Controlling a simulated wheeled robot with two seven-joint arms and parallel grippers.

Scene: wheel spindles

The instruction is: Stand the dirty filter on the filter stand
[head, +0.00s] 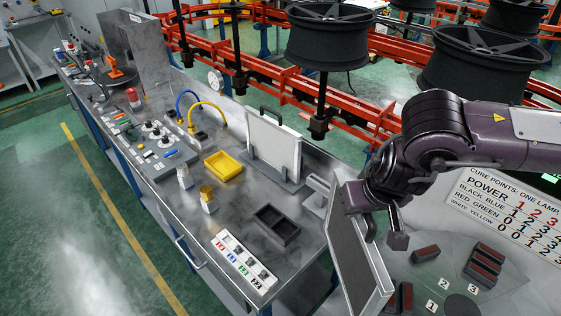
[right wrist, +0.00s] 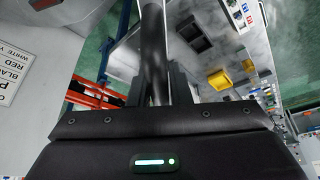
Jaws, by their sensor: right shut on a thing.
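My right gripper (head: 372,222) is shut on the dark handle (right wrist: 153,50) of a framed panel, the dirty filter (head: 352,262), with a grey face and a pale frame. The filter hangs upright but slightly tilted at the front right of the bench. A light grey slotted stand (head: 316,188) shows just left of the filter and is partly hidden by it. Another, white-faced filter (head: 272,143) with a black handle stands upright in a dark grey stand (head: 268,174) farther back. I cannot tell whether the held filter touches anything below. My left gripper is not in view.
A black two-part tray (head: 276,226), a yellow bin (head: 223,165) and a switch strip (head: 246,260) lie on the metal bench. At right are a pale surface with dark red-topped blocks (head: 484,264) and a printed sign (head: 510,208). Black wheels (head: 330,35) hang over an orange rail behind.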

